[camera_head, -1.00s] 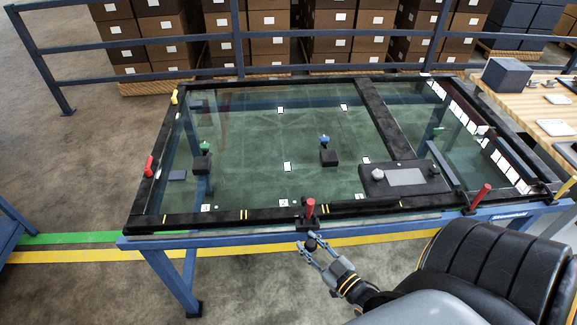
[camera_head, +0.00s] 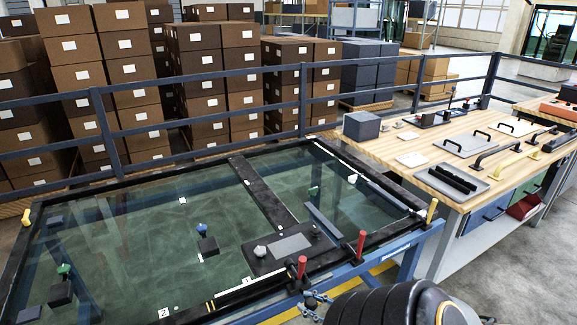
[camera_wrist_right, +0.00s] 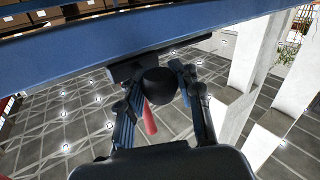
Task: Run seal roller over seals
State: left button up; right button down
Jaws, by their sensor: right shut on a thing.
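A large glass pane (camera_head: 130,250) lies flat on a blue stand, edged by black seal strips (camera_head: 240,296). Red upright clamps (camera_head: 301,268) (camera_head: 361,245) stand on its near edge. My right gripper (camera_head: 312,301) is low in the head view, just outside the near edge beside a red clamp. In the right wrist view its fingers (camera_wrist_right: 165,88) are closed around a black round-ended handle (camera_wrist_right: 158,84), probably the seal roller's. The rest of this tool is largely hidden under the blue beam (camera_wrist_right: 130,35). A red handle (camera_wrist_right: 149,118) shows behind the fingers. My left gripper is out of view.
A black block with a grey plate (camera_head: 290,246) and suction-cup tools (camera_head: 207,243) sit on the glass. A wooden workbench (camera_head: 425,180) with trays and handles stands right. A blue railing (camera_head: 230,72) and stacked boxes are behind.

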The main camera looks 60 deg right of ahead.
jog(key=shift+s+d+f, duration=0.25)
jog(key=shift+s+d, duration=0.3)
jog(key=shift+s, duration=0.1)
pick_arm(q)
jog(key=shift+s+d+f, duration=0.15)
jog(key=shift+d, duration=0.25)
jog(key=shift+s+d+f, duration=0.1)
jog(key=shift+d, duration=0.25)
pick_arm(e)
jog(key=shift+s+d, duration=0.15)
jog(key=c, duration=0.9)
grip_release()
jog(key=shift+s, duration=0.1)
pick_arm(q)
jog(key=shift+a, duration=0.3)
pick_arm(e)
jog(key=s, duration=1.2)
jog(key=shift+r, duration=0.2)
